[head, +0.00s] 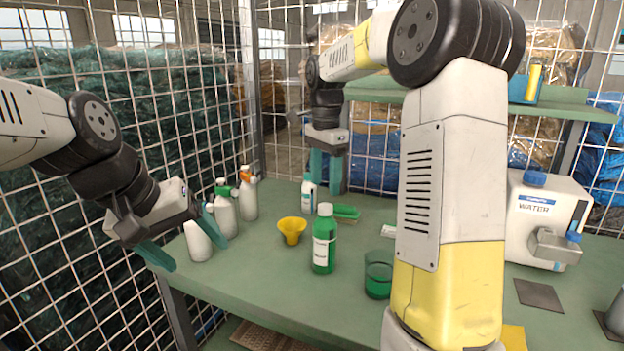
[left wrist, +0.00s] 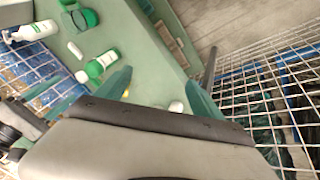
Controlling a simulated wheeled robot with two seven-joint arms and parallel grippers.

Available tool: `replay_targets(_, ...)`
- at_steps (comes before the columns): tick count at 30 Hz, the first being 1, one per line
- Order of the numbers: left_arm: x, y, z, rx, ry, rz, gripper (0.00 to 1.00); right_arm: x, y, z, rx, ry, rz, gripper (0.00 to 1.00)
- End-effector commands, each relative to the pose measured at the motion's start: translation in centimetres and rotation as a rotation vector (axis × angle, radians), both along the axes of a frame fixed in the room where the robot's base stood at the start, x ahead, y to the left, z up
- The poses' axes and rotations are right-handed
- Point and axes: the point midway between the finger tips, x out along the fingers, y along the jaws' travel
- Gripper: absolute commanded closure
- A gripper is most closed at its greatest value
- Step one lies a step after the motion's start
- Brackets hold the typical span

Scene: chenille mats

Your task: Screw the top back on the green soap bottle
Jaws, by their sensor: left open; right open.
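The green soap bottle (head: 323,254) stands upright mid-table with a white label. A pale top (head: 325,209) sits at its neck; I cannot tell how tightly it is on. In the left wrist view the bottle (left wrist: 96,68) and its pale top (left wrist: 81,76) show beyond the fingers. My left gripper (head: 182,243) is open and empty at the table's left edge, well left of the bottle. My right gripper (head: 327,172) is open, pointing down at the back of the table, behind the bottle and apart from it.
A white bottle (head: 198,243) appears between my left fingers. Spray bottles with green (head: 225,216) and orange (head: 248,200) heads stand behind it. A yellow funnel (head: 292,229), green brush (head: 346,212), white bottle (head: 309,195) and green cup (head: 378,277) surround the soap bottle. A water canister (head: 532,214) stands right.

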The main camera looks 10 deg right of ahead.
Motion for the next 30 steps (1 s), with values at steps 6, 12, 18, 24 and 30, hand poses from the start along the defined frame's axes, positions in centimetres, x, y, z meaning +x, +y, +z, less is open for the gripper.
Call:
replay_targets(6, 3.5, -3.9, -2.3, -0.203, 0.267, 0.132, 0.23, 0.0, 0.0, 0.0, 0.0, 0.0, 0.0, 0.42)
replay_targets(12, 6.9, -7.4, -4.6, -0.382, 0.502, 0.267, 0.23, 0.0, 0.0, 0.0, 0.0, 0.0, 0.0, 0.42)
replay_targets(18, 10.8, -10.6, -7.5, -0.553, 0.737, 0.418, 0.23, 0.0, 0.0, 0.0, 0.0, 0.0, 0.0, 0.42)
replay_targets(24, 14.8, -13.4, -11.1, -0.72, 0.97, 0.58, 0.23, 0.0, 0.0, 0.0, 0.0, 0.0, 0.0, 0.42)
replay_targets(30, 18.6, -15.4, -15.2, -0.875, 1.179, 0.74, 0.23, 0.0, 0.0, 0.0, 0.0, 0.0, 0.0, 0.42)
